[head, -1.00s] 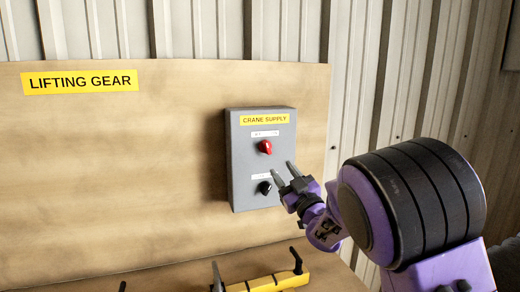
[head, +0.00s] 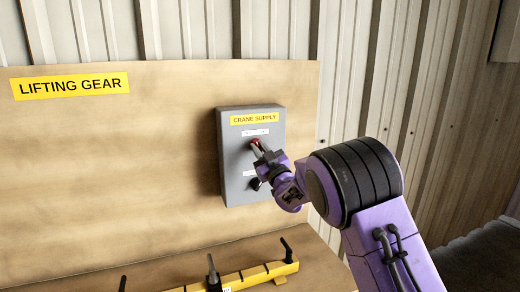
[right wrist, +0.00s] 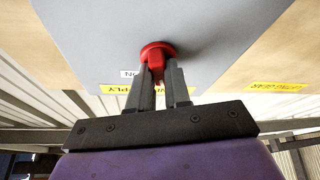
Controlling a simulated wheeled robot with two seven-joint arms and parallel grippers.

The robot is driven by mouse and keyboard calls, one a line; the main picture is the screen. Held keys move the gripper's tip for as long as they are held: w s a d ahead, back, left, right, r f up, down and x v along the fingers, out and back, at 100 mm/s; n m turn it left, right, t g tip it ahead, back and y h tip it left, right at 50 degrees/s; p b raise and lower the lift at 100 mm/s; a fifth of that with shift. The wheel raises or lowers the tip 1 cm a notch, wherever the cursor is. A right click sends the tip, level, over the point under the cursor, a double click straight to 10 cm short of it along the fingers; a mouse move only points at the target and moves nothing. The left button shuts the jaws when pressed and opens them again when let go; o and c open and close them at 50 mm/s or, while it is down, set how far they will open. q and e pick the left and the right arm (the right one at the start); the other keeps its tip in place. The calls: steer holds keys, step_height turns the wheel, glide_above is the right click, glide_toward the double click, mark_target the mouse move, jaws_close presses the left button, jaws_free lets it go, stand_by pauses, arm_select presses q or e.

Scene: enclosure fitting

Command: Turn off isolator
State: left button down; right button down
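The grey isolator box (head: 240,178), labelled CRANE SUPPLY, is fixed upright on the wooden board. Its red rotary knob (head: 255,145) sits below the yellow label, largely covered by my right gripper (head: 259,148). In the right wrist view the red knob (right wrist: 158,50) has its grip between the two fingers of my right gripper (right wrist: 158,70). The fingers look closed against its sides. My left gripper is out of view.
A yellow rail (head: 251,275) with black levers stands on the wooden ledge below the box. A yellow LIFTING GEAR sign (head: 70,86) is on the board at left. Corrugated wall panels (head: 425,100) stand behind.

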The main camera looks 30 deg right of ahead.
steer(key=n+y+b, duration=0.1)
steer(key=n+b, duration=0.2)
steer(key=shift+r, duration=0.1)
steer(key=c, duration=1.1)
jaws_free()
steer(key=shift+w, duration=0.1)
steer(key=shift+y, duration=0.3)
steer(key=b+v, duration=0.5)
steer(key=v, duration=0.5)
steer(key=shift+s, duration=0.35)
